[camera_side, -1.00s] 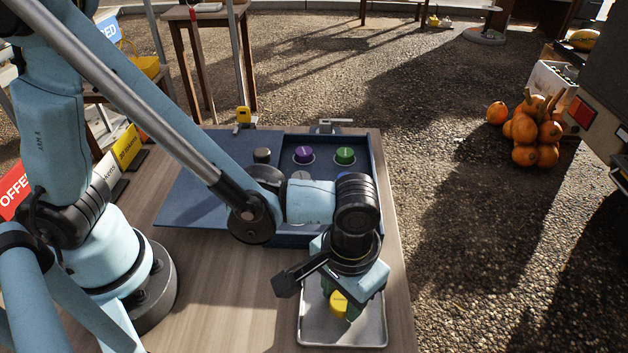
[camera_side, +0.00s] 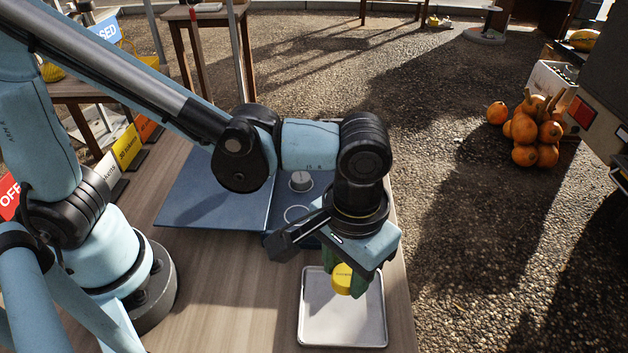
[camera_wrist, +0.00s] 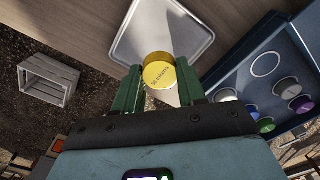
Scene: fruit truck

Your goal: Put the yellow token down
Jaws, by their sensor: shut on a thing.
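The yellow token (camera_side: 342,279) is a short round disc with small dark print on it. My gripper (camera_side: 345,278) is shut on it, with green fingers on either side. The token is held in the air over the far part of a metal tray (camera_side: 341,323). In the wrist view the token (camera_wrist: 160,71) sits between the green fingertips, with the tray (camera_wrist: 163,30) behind it. The bare part of the tray that shows is empty.
A blue case (camera_side: 215,188) lies open beyond the tray, largely behind my arm. A grey token (camera_side: 301,181) and an empty white ring (camera_side: 297,214) show in it. Several tokens, purple (camera_wrist: 267,125) among them, show in the wrist view. Bare table lies left of the tray.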

